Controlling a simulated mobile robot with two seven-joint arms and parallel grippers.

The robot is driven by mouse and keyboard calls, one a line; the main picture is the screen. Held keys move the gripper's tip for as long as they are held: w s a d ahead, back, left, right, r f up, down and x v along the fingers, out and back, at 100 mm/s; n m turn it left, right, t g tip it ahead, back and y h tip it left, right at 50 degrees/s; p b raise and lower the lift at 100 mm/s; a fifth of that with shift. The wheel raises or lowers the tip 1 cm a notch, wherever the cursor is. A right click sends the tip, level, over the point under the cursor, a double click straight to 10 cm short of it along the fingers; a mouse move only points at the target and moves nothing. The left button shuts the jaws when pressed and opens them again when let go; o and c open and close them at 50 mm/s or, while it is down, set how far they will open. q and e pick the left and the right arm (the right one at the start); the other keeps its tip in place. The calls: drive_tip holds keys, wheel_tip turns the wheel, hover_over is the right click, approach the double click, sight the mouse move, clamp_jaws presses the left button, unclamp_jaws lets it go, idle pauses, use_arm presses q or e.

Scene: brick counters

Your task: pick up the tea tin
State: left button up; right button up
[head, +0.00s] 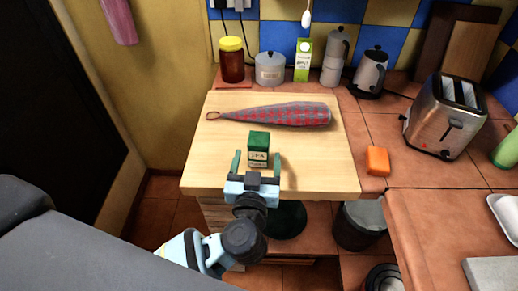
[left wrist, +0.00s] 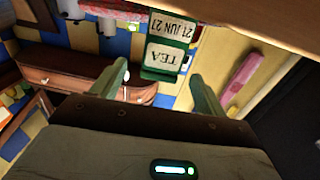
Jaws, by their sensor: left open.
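The tea tin (head: 258,147) is a small green box with a pale label, standing upright on the light wooden board (head: 205,160) near its front edge. It also shows in the left wrist view (left wrist: 166,60), upside down, with a label reading TEA and a date. My left gripper (head: 257,165) is open, its two green fingers on either side of the tin's near end. In the left wrist view the fingers (left wrist: 158,82) are apart, with the tin ahead between them. I cannot tell whether either finger touches it. My right gripper is not in view.
A red-and-grey patterned umbrella-like roll (head: 285,114) lies behind the tin. A jar (head: 231,60), a pot (head: 269,68), a carton (head: 304,60), a moka pot (head: 335,58) and a kettle (head: 370,73) line the back. An orange block (head: 377,161) and a toaster (head: 445,117) are right.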

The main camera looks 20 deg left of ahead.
sight(258, 152)
use_arm(q)
drive_tip(key=shift+w+a, duration=0.15)
drive_tip(key=shift+w, duration=0.5)
drive_tip(key=x, duration=0.4)
drive_tip(key=shift+w+a+f, duration=0.15)
drive_tip(key=shift+w, duration=0.1)
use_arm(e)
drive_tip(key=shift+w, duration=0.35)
use_arm(q)
drive_tip(key=shift+c, duration=0.3)
drive_tip(key=c, duration=1)
drive_tip(key=shift+c, duration=0.3)
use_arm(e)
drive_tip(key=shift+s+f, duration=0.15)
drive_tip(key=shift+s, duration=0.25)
